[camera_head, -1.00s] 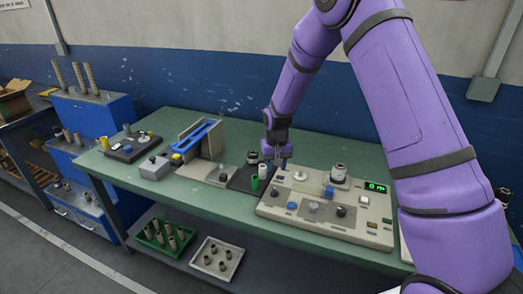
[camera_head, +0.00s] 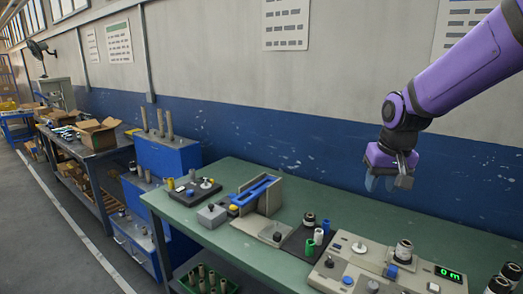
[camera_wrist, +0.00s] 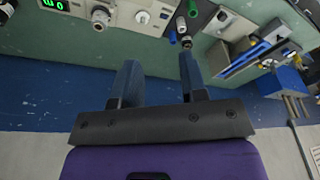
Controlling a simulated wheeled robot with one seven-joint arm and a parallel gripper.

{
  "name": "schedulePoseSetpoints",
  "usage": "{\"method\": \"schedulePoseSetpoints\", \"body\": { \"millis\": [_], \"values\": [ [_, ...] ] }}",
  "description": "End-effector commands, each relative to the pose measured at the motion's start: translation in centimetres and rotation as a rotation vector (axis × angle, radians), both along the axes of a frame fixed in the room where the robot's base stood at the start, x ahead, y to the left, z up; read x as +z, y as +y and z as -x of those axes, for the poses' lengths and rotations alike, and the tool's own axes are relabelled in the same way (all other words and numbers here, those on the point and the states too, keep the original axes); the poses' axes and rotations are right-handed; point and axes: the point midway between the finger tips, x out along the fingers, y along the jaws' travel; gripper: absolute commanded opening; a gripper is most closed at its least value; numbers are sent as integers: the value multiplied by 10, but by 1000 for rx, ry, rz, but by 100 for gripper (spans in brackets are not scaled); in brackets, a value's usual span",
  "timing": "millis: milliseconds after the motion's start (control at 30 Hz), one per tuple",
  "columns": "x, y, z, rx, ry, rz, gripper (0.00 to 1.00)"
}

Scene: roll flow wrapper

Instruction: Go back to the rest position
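My gripper (camera_head: 386,183) hangs from my purple arm at the upper right in the head view, well above the green workbench (camera_head: 215,240) and in front of the blue-and-white wall. In the wrist view my gripper (camera_wrist: 158,75) shows two dark fingers spread apart with nothing between them. The control panel (camera_head: 345,258) with a green display stands on the bench below and right, clear of the fingers. The wrist view shows this panel (camera_wrist: 125,12) upside down at its top.
A blue channel fixture (camera_head: 258,190), a dark pad with green and white cylinders (camera_head: 318,236), and a small switch board (camera_head: 190,192) stand on the bench. A blue cabinet (camera_head: 165,155) with upright rods stands to the left. The space around my gripper is clear.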

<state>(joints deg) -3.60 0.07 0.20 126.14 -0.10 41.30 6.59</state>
Motion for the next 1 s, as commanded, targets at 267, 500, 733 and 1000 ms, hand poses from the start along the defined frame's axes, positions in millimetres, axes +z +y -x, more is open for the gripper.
{"method": "schedulePoseSetpoints", "body": {
  "millis": [267, 500, 733, 1000],
  "values": [
    [52, -12, 73, 12, -81, 4, 39],
    [77, -20, 139, 22, -145, 10, 39],
    [86, -25, 198, 33, -205, 19, 39],
    [84, -27, 235, 39, -242, 25, 39]
  ]
}}
